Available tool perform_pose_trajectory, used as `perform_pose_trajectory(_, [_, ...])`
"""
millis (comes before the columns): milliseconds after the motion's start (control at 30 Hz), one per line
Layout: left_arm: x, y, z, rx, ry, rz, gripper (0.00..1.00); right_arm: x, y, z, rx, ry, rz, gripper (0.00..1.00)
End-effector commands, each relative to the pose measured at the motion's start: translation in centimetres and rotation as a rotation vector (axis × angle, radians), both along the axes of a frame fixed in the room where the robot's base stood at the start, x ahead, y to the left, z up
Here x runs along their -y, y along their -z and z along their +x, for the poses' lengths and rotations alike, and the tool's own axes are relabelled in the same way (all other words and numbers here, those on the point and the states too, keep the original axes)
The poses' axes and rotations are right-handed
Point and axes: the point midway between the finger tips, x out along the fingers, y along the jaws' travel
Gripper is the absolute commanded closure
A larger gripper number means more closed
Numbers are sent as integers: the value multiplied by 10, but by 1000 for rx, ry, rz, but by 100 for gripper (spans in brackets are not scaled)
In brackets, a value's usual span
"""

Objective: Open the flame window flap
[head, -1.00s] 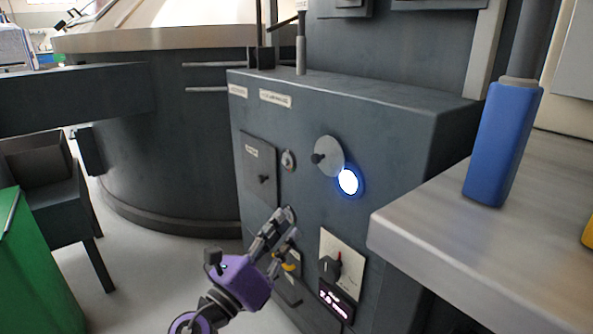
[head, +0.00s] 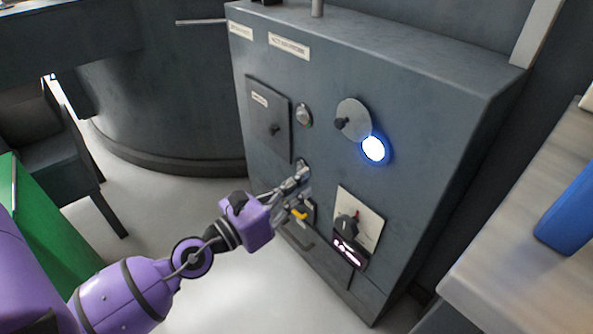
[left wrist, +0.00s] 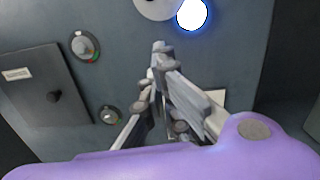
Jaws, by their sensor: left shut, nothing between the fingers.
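The flame window flap is a round grey disc (head: 354,119) with a dark knob (head: 341,123), on the front of the dark grey cabinet (head: 430,130). A glowing white window with a blue rim (head: 374,148) shows at the disc's lower right, largely uncovered. In the left wrist view the disc (left wrist: 158,8) and the bright window (left wrist: 192,13) are at the top edge. My left gripper (head: 303,176) is shut and empty, below and left of the disc, apart from it. It also shows in the left wrist view (left wrist: 160,50). My right gripper is not in view.
A square hatch (head: 269,118) with a knob and a small round switch (head: 304,115) lie left of the disc. A dial panel (head: 358,218) with a lit display is lower right. A pale counter (head: 510,240) with a blue container (head: 573,215) stands at right.

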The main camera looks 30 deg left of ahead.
Motion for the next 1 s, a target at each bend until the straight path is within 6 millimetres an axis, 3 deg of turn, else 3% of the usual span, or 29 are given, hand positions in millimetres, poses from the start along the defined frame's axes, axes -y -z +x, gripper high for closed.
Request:
perform_pose_trajectory(100, [9, -11, 25, 9, -1, -4, 100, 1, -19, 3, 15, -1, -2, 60])
perform_pose_trajectory(367, [27, -12, 75, 5, -1, -4, 100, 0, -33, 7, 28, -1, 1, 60])
perform_pose_trajectory(433, [25, -29, 74, 7, -2, -4, 100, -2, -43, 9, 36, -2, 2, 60])
perform_pose_trajectory(600, [24, -43, 77, 4, 0, -1, 100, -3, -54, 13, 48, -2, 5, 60])
perform_pose_trajectory(1000, [24, -46, 78, 0, -1, -1, 100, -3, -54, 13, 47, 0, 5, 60])
